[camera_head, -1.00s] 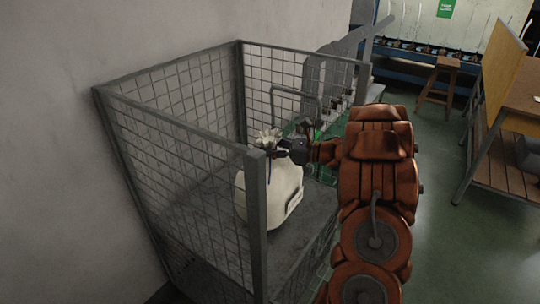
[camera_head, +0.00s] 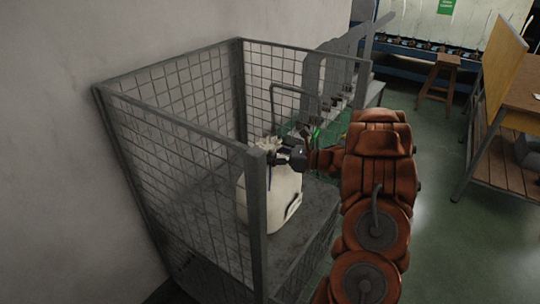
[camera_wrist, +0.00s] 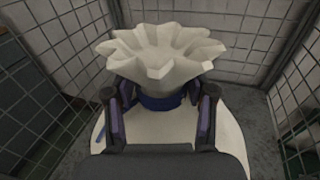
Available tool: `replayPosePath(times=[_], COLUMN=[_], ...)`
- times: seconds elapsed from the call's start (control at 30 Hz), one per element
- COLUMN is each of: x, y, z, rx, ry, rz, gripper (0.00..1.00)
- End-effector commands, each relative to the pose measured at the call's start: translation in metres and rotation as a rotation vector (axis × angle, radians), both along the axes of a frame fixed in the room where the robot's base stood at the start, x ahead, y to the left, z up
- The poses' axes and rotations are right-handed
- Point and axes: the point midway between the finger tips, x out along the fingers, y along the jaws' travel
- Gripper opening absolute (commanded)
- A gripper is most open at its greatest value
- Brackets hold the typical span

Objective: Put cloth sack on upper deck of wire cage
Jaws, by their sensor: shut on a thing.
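The cloth sack (camera_head: 272,200) is off-white, with a gathered, ruffled neck. It is upright inside the wire cage (camera_head: 258,215), above or on the grey deck (camera_head: 215,215); I cannot tell if its base touches. My gripper (camera_head: 290,157) reaches in from the right and is shut on the sack's neck. In the wrist view, the gripper fingers (camera_wrist: 160,105) pinch the neck from both sides at a blue tie (camera_wrist: 160,101). The ruffled top of the cloth sack (camera_wrist: 160,48) spreads above the fingers. The front post hides part of the sack.
The cage has mesh walls and a grey corner post at the front. A pale wall (camera_head: 50,150) stands close on the left. A wooden stool (camera_head: 440,80) and a wooden bench (camera_head: 505,150) stand to the right. Deck around the sack looks bare.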

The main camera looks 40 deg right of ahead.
Motion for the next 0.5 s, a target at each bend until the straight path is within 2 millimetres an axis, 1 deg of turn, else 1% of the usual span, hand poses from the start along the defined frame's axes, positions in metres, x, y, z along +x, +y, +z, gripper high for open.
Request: replayPosePath(times=[0.03,0.07,0.2,0.3,0.5], x=[0.0001,0.0000,0.0000,0.0000,0.0000], y=[-0.0004,-0.0001,0.0000,0.0000,0.0000], z=[-0.0004,0.0001,0.0002,0.0001,-0.0001], rx=[0.000,0.000,0.000,0.000,0.000], ry=[-0.003,-0.001,-0.001,0.000,0.000], rz=[-0.001,0.000,0.000,0.000,0.000], gripper=[0.00,0.58,0.72,0.81,0.81])
